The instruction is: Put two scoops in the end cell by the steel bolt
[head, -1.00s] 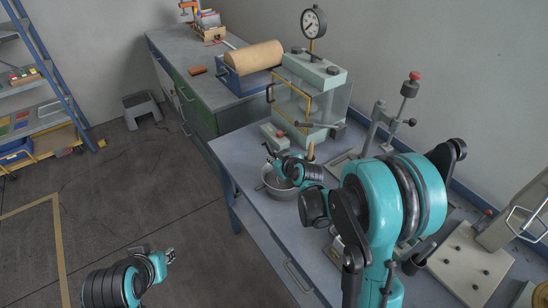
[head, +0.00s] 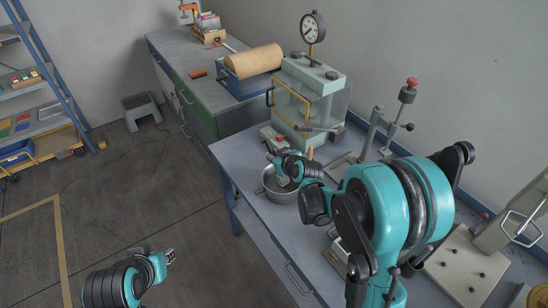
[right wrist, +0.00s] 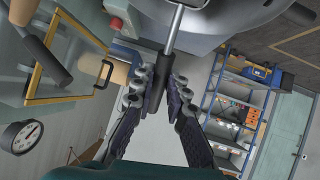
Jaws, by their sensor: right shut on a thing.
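My right gripper (right wrist: 160,88) is shut on the dark handle of a metal-shafted tool (right wrist: 173,32), which looks like a scoop. Its far end is not clear. In the head view the right gripper (head: 275,160) is above the grey metal pot (head: 282,193) on the bench. The pot's contents cannot be made out. My left gripper (head: 168,257) is over the floor, apart from the bench; its jaws are too small to read. I cannot make out the end cell or the steel bolt; my right arm covers part of the bench.
A clear-walled chamber with a yellow-framed door (head: 291,103) and a gauge (head: 313,27) stand behind the pot. A lever stand (head: 376,130) and a pale plate with a handle (head: 466,264) are to the right. The bench's front left is clear.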

